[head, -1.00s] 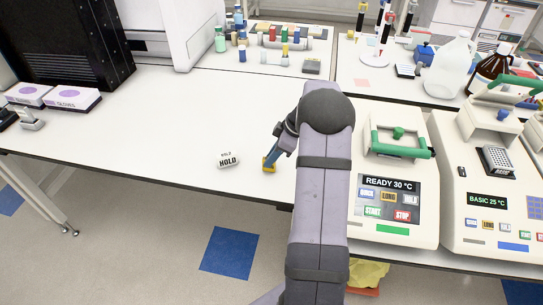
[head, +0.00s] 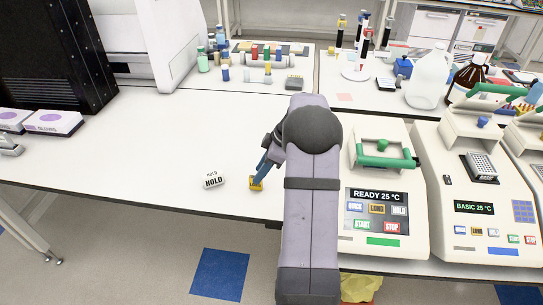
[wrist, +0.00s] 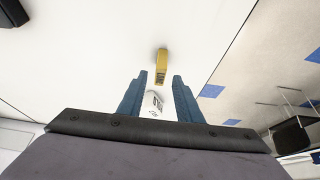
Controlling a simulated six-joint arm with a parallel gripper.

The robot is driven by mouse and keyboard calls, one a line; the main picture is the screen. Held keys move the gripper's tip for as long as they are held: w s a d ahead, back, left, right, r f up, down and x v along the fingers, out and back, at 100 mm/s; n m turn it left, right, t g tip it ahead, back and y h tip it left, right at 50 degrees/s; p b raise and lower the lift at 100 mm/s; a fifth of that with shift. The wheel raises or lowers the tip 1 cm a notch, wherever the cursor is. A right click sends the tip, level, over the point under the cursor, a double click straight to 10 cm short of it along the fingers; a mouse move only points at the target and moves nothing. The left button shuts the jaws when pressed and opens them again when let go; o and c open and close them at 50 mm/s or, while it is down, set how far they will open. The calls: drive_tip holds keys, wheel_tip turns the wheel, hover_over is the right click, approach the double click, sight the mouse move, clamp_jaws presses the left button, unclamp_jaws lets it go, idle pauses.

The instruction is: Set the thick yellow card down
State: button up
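The thick yellow card (head: 257,184) is on the white bench near its front edge, just below my gripper's fingertips in the head view. In the wrist view the yellow card (wrist: 161,66) shows between and beyond the fingertips, with a gap on both sides. Dark marks show on its near end. My gripper (head: 264,170) has blue fingers and points down at the card. In the wrist view my gripper (wrist: 160,75) is open, and its fingers touch nothing visible. The exact height of the fingertips above the bench is hard to tell.
A white HOLD block (head: 214,181) sits left of the card; it also shows between the fingers in the wrist view (wrist: 153,101). A thermal cycler (head: 382,185) reading READY 25 °C stands to the right. The bench (head: 130,150) is clear to the left.

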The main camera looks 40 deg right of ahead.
drive_tip(key=b+v, duration=0.2)
drive_tip(key=v, duration=0.7)
drive_tip(key=shift+r, duration=0.3)
drive_tip(key=shift+s, duration=0.1)
drive_tip(key=s+a+f+m+g, duration=0.2)
drive_tip(key=a+f+m, duration=0.1)
drive_tip(key=a, duration=0.7)
drive_tip(key=s+a+f+m+h, duration=0.1)
drive_tip(key=s+a+f+m, duration=0.2)
drive_tip(key=s+a, duration=0.5)
drive_tip(key=s+a+f+m+g+h, duration=0.1)
drive_tip(key=s+a+f+m+h, duration=0.1)
drive_tip(key=s+a, duration=0.6)
wheel_tip(320, 180, down, 3)
drive_tip(key=shift+s+a+r+m+g+h, duration=0.1)
drive_tip(key=shift+s+a+m+g+h, duration=0.35)
drive_tip(key=shift+s, duration=0.6)
drive_tip(key=shift+d, duration=0.1)
wheel_tip(320, 180, down, 13)
drive_tip(key=b, duration=1.3)
